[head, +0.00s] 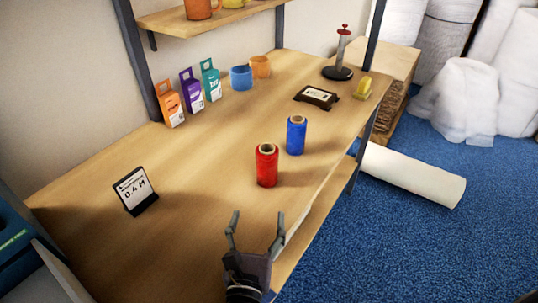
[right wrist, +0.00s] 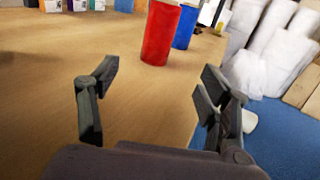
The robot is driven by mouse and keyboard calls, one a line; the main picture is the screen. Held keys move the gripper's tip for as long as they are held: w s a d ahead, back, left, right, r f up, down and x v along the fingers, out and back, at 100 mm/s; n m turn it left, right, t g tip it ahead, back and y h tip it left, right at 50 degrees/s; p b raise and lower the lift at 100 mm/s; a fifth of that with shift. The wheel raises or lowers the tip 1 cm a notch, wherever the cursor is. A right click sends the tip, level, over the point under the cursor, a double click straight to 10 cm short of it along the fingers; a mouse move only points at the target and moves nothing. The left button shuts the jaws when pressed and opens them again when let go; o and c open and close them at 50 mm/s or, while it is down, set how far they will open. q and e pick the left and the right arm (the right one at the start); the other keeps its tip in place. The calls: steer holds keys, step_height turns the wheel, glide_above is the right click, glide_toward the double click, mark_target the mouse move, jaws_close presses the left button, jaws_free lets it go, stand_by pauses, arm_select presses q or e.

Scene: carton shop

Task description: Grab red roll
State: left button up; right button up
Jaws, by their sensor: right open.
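A red roll (head: 267,167) stands upright on the wooden table near its front right edge. It also shows in the right wrist view (right wrist: 160,35), ahead of the fingers, with its top cut off. A blue roll (head: 296,136) stands just behind and to the right of it, and also shows in the right wrist view (right wrist: 184,28). My right gripper (head: 256,228) is open and empty at the table's front edge, short of the red roll and apart from it. Its spread fingers also show in the right wrist view (right wrist: 160,95). My left gripper is not in view.
A label stand (head: 135,191) is at the left of the table (head: 200,160). Several small boxes (head: 191,90), a blue mug (head: 241,78) and an orange mug (head: 260,66) stand at the back. A dark tray (head: 316,97) and a stamp stand (head: 338,72) lie beyond the rolls.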

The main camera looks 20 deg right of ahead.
glide_toward(265, 174)
steer(key=shift+w+d+r+p, duration=0.3)
steer(key=shift+w+d, duration=0.05)
steer(key=shift+w, duration=0.1)
steer(key=x, duration=0.6)
steer(key=shift+f+p, duration=0.2)
steer(key=shift+p, duration=0.1)
steer(key=shift+w+d, duration=0.2)
steer(key=shift+w, duration=0.2)
steer(key=x, duration=0.5)
steer(key=shift+f+p, duration=0.2)
steer(key=shift+p, duration=0.15)
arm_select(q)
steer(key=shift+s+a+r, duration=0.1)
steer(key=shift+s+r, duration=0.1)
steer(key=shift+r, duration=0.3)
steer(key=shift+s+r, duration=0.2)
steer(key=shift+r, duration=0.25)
arm_select(e)
steer(key=shift+a, duration=0.1)
steer(key=shift+c, duration=0.3)
steer(key=shift+c, duration=0.6)
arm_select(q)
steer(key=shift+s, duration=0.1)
arm_select(e)
steer(key=c, duration=1.3)
steer(key=shift+r, duration=0.15)
